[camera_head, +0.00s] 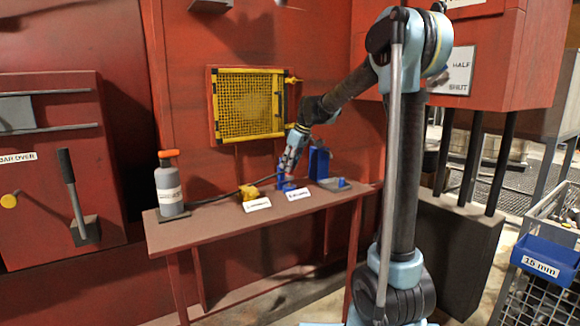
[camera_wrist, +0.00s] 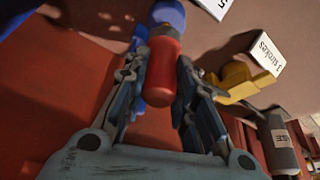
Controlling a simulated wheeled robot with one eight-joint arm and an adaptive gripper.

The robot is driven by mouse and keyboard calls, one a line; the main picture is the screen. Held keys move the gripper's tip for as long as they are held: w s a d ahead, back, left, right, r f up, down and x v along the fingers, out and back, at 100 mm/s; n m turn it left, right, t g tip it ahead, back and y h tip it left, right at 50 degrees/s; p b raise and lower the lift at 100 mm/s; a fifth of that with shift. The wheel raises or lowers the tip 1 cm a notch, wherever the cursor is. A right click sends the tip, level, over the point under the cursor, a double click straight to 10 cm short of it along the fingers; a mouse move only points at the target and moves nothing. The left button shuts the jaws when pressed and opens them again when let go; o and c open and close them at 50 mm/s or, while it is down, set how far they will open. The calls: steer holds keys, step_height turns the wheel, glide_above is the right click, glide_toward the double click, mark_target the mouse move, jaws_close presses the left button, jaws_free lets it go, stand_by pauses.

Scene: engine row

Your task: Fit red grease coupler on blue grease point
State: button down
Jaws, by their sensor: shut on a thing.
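The red grease coupler (camera_wrist: 163,82) is a red cylinder between the fingers of my gripper (camera_wrist: 160,62) in the wrist view. My gripper is shut on it. The blue grease point (camera_wrist: 168,14) has a rounded blue top right at the coupler's far end in the wrist view. The two look in line and overlap there, but I cannot tell whether they touch or are seated. In the head view my gripper (camera_head: 290,163) is low over the blue grease point (camera_head: 286,184) on the bench, and the coupler is too small to make out clearly.
A yellow grease point (camera_head: 250,192) stands left of the blue one. A grey bottle with an orange cap (camera_head: 170,190) stands at the bench's left end, with a dark hose (camera_head: 220,197) running right. A blue upright block (camera_head: 319,163) stands close right of my gripper.

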steer(key=shift+f, duration=1.45)
stand_by(5.5)
steer(key=c, duration=1.2)
jaws_free()
steer(key=shift+c, duration=0.2)
steer(key=v, duration=1.1)
steer(key=shift+r, duration=0.4)
